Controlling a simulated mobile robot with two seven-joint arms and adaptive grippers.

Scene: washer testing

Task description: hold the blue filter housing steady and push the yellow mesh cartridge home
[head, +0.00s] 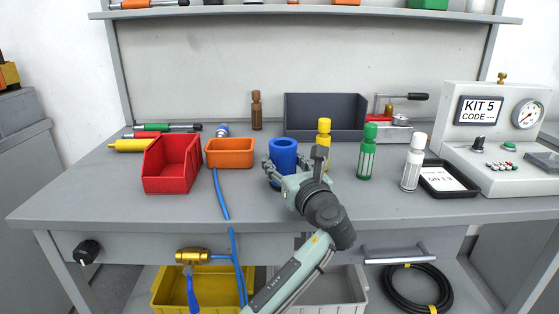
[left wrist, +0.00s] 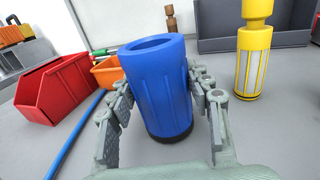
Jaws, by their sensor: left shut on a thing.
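The blue filter housing (head: 283,149) stands upright near the middle of the bench, its round top open and empty. My left gripper (head: 287,174) is shut on it, low on its sides. In the left wrist view the housing (left wrist: 158,85) sits between the two fingers (left wrist: 163,95), its dark base at the bench surface. The yellow mesh cartridge (head: 324,130) stands upright just right of and behind the housing, apart from it; my gripper hides its lower part in the head view. The left wrist view shows its pale mesh side (left wrist: 252,72). My right gripper is in neither view.
Green (head: 367,152) and white (head: 413,163) cartridges stand to the right, near a black tray (head: 446,192) and the test unit (head: 495,140). A red bin (head: 172,165) and an orange bin (head: 230,153) stand left. A blue hose (head: 220,195) crosses the bench's front edge.

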